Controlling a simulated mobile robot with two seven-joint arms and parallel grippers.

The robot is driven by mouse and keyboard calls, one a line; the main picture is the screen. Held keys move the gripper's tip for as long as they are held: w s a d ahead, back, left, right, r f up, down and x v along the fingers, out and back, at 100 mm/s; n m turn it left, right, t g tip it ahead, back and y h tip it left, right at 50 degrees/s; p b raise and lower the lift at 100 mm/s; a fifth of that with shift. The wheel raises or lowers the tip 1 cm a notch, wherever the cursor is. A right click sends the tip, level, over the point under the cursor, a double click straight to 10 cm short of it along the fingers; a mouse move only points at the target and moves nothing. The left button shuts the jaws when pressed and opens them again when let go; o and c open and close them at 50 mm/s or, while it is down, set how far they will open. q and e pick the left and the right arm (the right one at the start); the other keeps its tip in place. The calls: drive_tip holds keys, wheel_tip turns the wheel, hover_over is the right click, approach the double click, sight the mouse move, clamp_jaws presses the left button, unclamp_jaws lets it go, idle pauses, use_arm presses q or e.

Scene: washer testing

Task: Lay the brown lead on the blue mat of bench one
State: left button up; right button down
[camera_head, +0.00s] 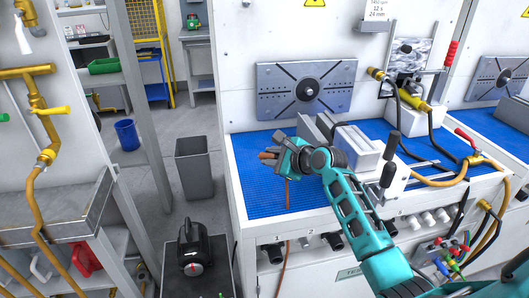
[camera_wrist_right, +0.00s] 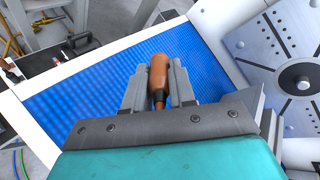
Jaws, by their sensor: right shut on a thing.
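The brown lead (camera_head: 287,195) hangs from my right gripper (camera_head: 270,153), which is shut on its brown handle-like end. In the right wrist view the brown lead's end (camera_wrist_right: 159,72) sits between the two grey fingers of the right gripper (camera_wrist_right: 160,92). In the head view its cable runs down in front of the mat and past the bench's front edge. The blue mat (camera_head: 252,190) covers the bench top below the gripper; it also shows in the right wrist view (camera_wrist_right: 75,105). I cannot tell whether the lead touches the mat. My left gripper is not in view.
A grey clamp fixture (camera_head: 362,145) stands on the mat to the right of the gripper. A round-hubbed metal plate (camera_head: 307,88) is on the panel behind. Yellow hoses and a red-handled valve (camera_head: 467,138) are at the right. The mat's left part is clear. A grey bin (camera_head: 195,170) stands left of the bench.

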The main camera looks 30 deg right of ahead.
drive_tip(key=shift+s+f, duration=0.15)
drive_tip(key=shift+f, duration=0.4)
wheel_tip(320, 180, down, 2)
drive_tip(key=shift+f, duration=0.25)
drive_tip(key=shift+f+b, duration=0.85)
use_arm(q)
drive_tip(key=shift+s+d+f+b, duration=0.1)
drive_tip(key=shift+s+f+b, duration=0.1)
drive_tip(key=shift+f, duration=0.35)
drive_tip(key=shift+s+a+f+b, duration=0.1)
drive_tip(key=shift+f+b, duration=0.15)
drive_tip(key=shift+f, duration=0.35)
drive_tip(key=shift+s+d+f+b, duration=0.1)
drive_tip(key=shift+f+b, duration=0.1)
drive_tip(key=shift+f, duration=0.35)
use_arm(e)
drive_tip(key=shift+f, duration=0.45)
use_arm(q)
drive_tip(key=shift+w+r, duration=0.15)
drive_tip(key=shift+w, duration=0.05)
use_arm(e)
drive_tip(key=c, duration=0.9)
unclamp_jaws()
drive_tip(key=shift+o, duration=0.3)
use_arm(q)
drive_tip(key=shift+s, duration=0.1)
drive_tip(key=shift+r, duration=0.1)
use_arm(e)
drive_tip(key=shift+r, duration=0.1)
